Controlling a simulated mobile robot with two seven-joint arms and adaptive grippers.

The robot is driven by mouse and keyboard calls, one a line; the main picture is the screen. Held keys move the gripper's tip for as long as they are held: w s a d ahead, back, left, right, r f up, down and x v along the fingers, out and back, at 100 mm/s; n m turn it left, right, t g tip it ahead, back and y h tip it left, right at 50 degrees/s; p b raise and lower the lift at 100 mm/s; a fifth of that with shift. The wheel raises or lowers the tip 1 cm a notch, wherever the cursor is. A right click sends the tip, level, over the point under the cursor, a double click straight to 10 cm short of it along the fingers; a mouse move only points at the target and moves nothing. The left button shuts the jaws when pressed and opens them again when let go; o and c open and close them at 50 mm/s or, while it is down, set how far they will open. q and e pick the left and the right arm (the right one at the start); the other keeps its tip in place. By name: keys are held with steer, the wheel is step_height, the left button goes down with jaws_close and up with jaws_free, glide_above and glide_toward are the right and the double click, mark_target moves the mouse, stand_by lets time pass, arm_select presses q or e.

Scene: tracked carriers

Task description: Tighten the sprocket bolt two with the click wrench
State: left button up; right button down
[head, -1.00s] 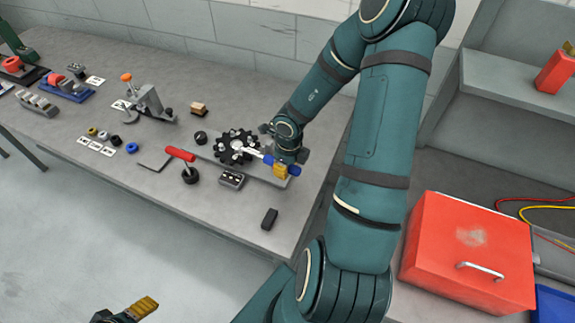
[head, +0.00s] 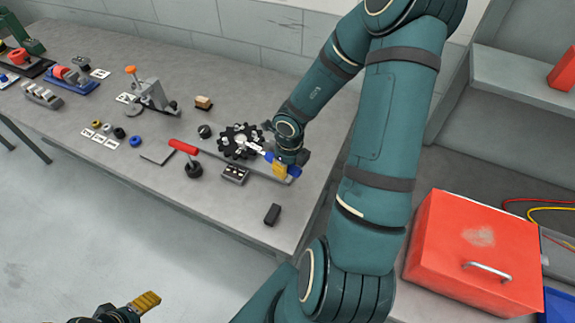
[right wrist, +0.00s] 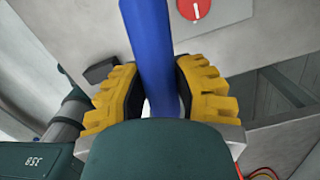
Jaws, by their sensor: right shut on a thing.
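The black toothed sprocket (head: 240,141) lies on a grey plate near the right end of the workbench. My right gripper (head: 281,168) is at the plate's right end, just right of the sprocket. It is shut on the click wrench's blue handle (right wrist: 150,45), which runs between the yellow fingers in the right wrist view. The wrench's silver head end reaches toward the sprocket's right side. I cannot tell which bolt it meets or whether it is seated. My left gripper (head: 134,306) shows only partly at the bottom left, one yellow finger visible, away from the bench.
A black block (head: 272,214) lies near the bench edge. A red toolbox (head: 470,245) stands at right. A red dial (right wrist: 195,8) shows in the right wrist view.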

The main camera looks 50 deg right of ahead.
steer(key=shift+a, duration=0.15)
steer(key=shift+d+p, duration=0.4)
steer(key=shift+p, duration=0.5)
steer(key=shift+r, duration=0.1)
steer(key=shift+r+p, duration=0.9)
steer(key=shift+p, duration=0.35)
steer(key=shift+r, duration=0.85)
